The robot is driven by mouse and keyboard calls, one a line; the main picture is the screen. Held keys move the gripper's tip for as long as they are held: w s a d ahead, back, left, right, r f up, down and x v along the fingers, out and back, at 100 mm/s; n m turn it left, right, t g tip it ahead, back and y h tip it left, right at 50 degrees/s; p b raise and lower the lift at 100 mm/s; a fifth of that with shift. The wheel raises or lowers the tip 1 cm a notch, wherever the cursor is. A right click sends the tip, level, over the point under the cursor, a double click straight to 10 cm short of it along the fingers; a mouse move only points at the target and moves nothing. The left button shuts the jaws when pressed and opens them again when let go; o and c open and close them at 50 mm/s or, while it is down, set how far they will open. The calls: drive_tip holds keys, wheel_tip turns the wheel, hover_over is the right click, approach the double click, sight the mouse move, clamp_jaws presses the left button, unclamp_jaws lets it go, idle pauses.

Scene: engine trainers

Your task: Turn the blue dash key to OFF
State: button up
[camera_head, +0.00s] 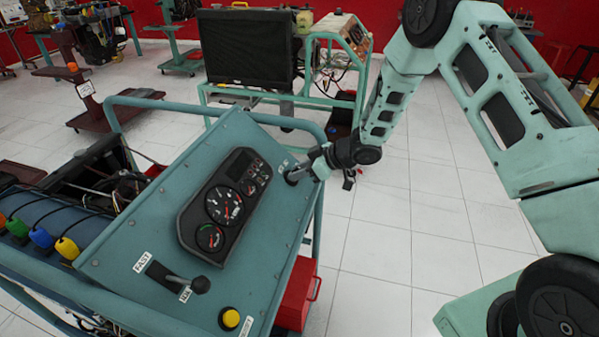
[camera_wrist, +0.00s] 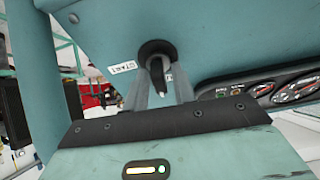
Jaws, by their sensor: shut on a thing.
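The dash key (camera_wrist: 158,72) sits in a round black switch (camera_wrist: 156,50) on the teal dash panel (camera_head: 130,235). The key looks dark with a light tip in the wrist view; no blue shows on it. My gripper (camera_wrist: 160,92) has its two fingers on either side of the key and is shut on it. In the head view my gripper (camera_head: 298,175) reaches the panel's upper right corner and hides most of the switch. A START label (camera_wrist: 122,67) is beside the switch; an OFF label is not readable.
A gauge cluster (camera_head: 225,200) is in the panel's middle. A throttle lever (camera_head: 195,285) and a yellow button (camera_head: 229,318) are near its lower edge. A red box (camera_head: 297,295) is below the panel's right side. Open tiled floor (camera_head: 400,235) lies to the right.

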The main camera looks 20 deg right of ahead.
drive_tip(key=shift+n, duration=0.3)
drive_tip(key=o, duration=0.7)
drive_tip(key=shift+c, duration=0.2)
drive_tip(key=shift+d+r, duration=0.1)
drive_tip(key=b+v, duration=0.1)
drive_tip(key=v, duration=1.6)
drive_tip(key=shift+b, duration=0.3)
